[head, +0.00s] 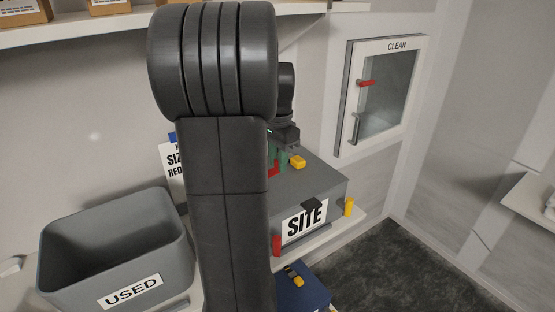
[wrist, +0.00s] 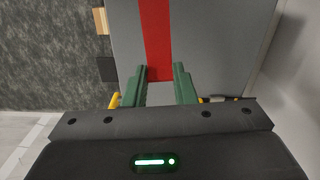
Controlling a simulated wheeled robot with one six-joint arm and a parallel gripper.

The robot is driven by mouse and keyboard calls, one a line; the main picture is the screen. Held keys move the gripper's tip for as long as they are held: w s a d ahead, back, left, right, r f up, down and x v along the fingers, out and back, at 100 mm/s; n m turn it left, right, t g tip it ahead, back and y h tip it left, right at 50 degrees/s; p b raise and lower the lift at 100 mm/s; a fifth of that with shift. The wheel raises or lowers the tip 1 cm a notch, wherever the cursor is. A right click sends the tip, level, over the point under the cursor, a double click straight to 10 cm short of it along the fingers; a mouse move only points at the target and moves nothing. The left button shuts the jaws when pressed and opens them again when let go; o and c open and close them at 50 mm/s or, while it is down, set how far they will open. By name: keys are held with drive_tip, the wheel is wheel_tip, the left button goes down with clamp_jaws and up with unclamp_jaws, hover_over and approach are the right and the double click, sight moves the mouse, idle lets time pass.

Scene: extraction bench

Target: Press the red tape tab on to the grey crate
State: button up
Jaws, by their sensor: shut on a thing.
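The grey crate (head: 320,180) marked SITE stands on a bench right of centre in the head view, its lid facing up. In the wrist view its grey surface (wrist: 215,40) fills the space past the fingers. The red tape tab (wrist: 155,35) runs as a flat red strip from the top edge to between the green fingers. A bit of red (head: 273,170) shows beside the fingers in the head view. My gripper (wrist: 158,72) is shut on the tab, over the crate's lid. Whether the tab touches the lid, I cannot tell. My arm hides the crate's left part.
A grey USED bin (head: 62,262) stands at left. A blue box (head: 310,297) is below the crate's front. A CLEAN cabinet (head: 380,95) hangs on the wall. Open floor (head: 400,265) lies right.

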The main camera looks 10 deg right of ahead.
sight(278, 191)
drive_tip(key=shift+s, duration=0.2)
drive_tip(key=shift+f+b, duration=1.5)
drive_tip(key=shift+f, duration=1.5)
drive_tip(key=shift+f, duration=0.6)
drive_tip(key=o, duration=1)
drive_tip(key=shift+r, duration=0.1)
wheel_tip(278, 191, up, 14)
drive_tip(key=shift+f+b, duration=0.15)
drive_tip(key=shift+b, duration=0.45)
